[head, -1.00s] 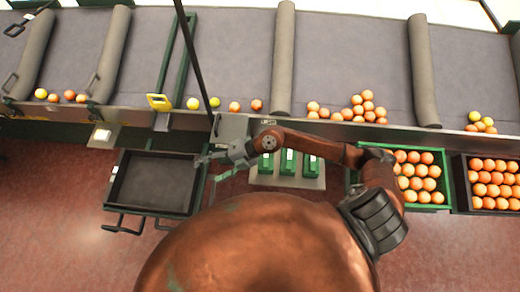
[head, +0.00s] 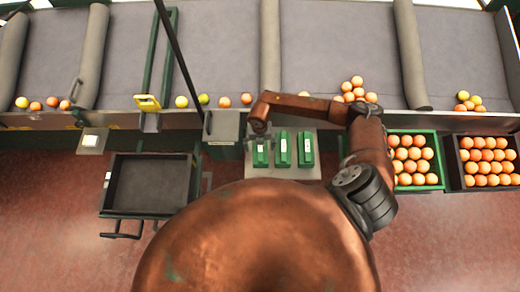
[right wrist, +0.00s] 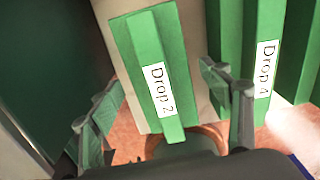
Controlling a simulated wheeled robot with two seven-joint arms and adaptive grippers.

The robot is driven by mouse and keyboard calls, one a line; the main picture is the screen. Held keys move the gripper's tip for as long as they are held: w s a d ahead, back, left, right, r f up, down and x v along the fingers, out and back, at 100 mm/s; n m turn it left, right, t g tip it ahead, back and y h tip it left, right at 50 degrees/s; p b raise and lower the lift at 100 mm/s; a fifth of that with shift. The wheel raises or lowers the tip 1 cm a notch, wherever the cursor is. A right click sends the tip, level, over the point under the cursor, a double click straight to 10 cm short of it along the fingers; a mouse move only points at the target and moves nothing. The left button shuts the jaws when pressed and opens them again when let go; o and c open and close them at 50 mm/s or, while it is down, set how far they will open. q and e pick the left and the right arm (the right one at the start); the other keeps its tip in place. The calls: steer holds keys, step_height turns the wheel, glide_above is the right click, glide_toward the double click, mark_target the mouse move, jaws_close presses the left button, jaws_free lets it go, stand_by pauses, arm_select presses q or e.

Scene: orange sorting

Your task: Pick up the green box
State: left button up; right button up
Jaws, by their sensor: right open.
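Three green boxes with white labels stand side by side on a pale plate in the head view: a left one (head: 260,153), a middle one (head: 282,150) and a right one (head: 306,150). Their labels are too small to read there. My right gripper (right wrist: 158,80) is open and empty, with one finger on each side of a green box labelled "Drop 2" (right wrist: 152,70). A box labelled "Drop 4" (right wrist: 262,60) stands to its right, beyond the right finger. In the head view my right wrist is above the left box and its fingers are hard to make out. My left gripper is not in view.
An empty dark tray (head: 105,198) stands on the left. A green crate (head: 440,165) and a dark crate (head: 455,178) of oranges stand on the right. The grey sorting table (head: 335,60) with several oranges runs along the back.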

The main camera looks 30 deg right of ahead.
steer(key=shift+s+f, duration=0.1)
steer(key=shift+f, duration=0.85)
steer(key=c, duration=1.4)
steer(key=shift+c, duration=0.5)
steer(key=shift+r, duration=0.15)
